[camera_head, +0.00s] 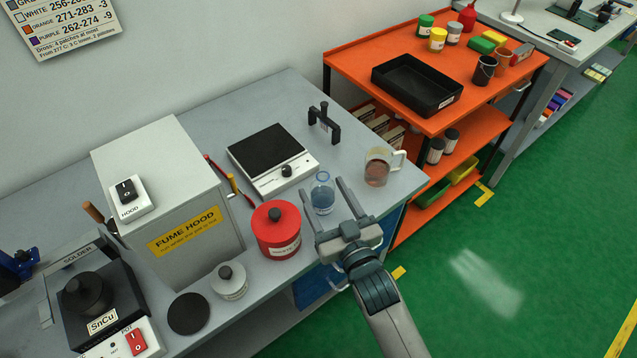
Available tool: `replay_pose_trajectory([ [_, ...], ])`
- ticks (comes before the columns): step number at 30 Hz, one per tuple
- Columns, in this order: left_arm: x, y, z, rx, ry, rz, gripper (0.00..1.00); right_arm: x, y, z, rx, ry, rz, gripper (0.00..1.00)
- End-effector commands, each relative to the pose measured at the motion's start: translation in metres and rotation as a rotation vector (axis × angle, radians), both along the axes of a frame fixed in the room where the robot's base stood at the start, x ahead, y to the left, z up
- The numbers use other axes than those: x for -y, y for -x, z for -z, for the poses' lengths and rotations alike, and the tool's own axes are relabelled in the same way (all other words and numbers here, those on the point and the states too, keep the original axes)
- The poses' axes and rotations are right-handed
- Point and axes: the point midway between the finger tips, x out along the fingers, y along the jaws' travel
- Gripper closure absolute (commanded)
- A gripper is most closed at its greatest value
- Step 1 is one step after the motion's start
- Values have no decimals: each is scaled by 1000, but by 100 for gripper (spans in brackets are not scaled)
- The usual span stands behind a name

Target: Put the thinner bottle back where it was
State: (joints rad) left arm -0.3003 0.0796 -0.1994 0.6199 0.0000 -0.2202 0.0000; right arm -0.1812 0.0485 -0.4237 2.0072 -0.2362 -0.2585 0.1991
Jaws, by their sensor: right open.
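A small clear bottle (322,198) with bluish liquid and a blue rim stands upright on the grey bench, right of the red canister; its label is too small to read, so I cannot tell for sure that it is the thinner bottle. My right gripper (321,187) is open, its two fingers pointing away over the bench edge. In the picture the bottle shows between the fingers; I see no finger closed on it, and cannot tell whether either touches it. My left gripper is not in view.
A red canister (277,234) stands close left of the bottle. A hotplate (270,160) lies behind it, and a glass mug (378,168) of reddish-brown contents stands to the right. The fume hood (170,190) is further left. An orange cart (350,62) stands beyond the bench.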

Motion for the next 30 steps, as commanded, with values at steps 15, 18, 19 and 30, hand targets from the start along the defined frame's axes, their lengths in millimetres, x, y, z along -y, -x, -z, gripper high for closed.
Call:
replay_pose_trajectory([
  [15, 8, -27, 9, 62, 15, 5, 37, 23, 60, 0, 1, 2, 0, 39],
  [18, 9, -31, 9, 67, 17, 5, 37, 24, 61, 0, 1, 2, 0, 39],
  [19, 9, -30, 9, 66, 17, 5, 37, 24, 61, 0, 1, 2, 0, 39],
  [30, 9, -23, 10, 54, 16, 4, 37, 24, 61, 0, 0, 1, 0, 39],
])
